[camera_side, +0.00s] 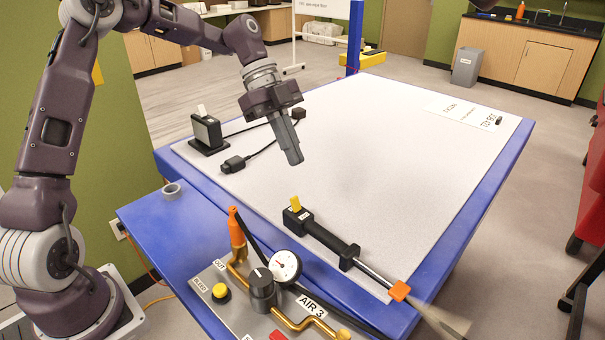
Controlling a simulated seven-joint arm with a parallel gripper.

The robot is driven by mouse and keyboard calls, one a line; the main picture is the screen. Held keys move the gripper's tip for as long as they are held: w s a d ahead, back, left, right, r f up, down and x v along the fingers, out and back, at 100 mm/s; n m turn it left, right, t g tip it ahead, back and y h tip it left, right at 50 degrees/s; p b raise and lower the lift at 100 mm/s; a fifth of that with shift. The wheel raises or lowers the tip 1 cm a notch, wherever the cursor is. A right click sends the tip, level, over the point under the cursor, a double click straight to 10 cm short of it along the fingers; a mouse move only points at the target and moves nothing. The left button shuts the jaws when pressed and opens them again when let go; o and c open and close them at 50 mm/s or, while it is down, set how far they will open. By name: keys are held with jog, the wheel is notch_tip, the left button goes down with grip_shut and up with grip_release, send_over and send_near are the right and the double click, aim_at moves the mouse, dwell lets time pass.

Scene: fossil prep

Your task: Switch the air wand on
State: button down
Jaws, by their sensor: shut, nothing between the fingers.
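The air wand (330,240) is a black-handled tool lying along the front of the white table top. It has a yellow switch piece (295,202) standing up at its left end, a metal tube and an orange tip (399,291) at its right end. A pale cone-shaped streak (442,319) spreads from the tip past the table edge. My gripper (297,160) is shut and empty, pointing down above the table, behind and apart from the yellow switch piece. The exact position of the switch is too small to tell.
A grey panel (214,309) marked AIR 3 holds a gauge (285,265), a black knob (262,284), a yellow button (221,292) and brass piping. A black box (207,132) with a white lever and a cabled black connector (235,163) lie at left.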

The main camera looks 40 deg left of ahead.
jog(key=v, duration=0.2)
jog(key=shift+a+r, duration=0.15)
jog(key=shift+a, duration=0.35)
jog(key=s+d+r+n+t+y, duration=0.1)
jog(key=s+n+t+y, duration=0.2)
jog(key=s+n, duration=0.6)
jog(key=s+d+r+n+t+y, duration=0.2)
jog(key=s+n, duration=0.7)
jog(key=s, duration=0.9)
jog(key=shift+s+r+n+t+y, duration=0.25)
jog(key=shift+t+y, duration=0.25)
jog(key=shift+y, duration=0.3)
